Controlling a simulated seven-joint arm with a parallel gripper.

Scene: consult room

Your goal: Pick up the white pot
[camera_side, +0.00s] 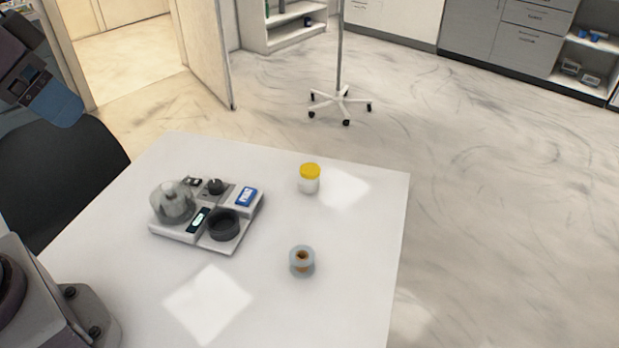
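A small white pot (309,185) with a yellow lid stands upright on the white table (345,290), near its far right part. Nothing touches it and it is fully visible. My gripper's fingers do not show in the side view. Parts of my arm show at the upper left and lower left edges, well away from the pot.
A grey tray (208,243) at the table's left holds a clear glass vessel (172,203), a dark round cup (223,225) and a blue-and-white box (246,196). The front right of the table is clear.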

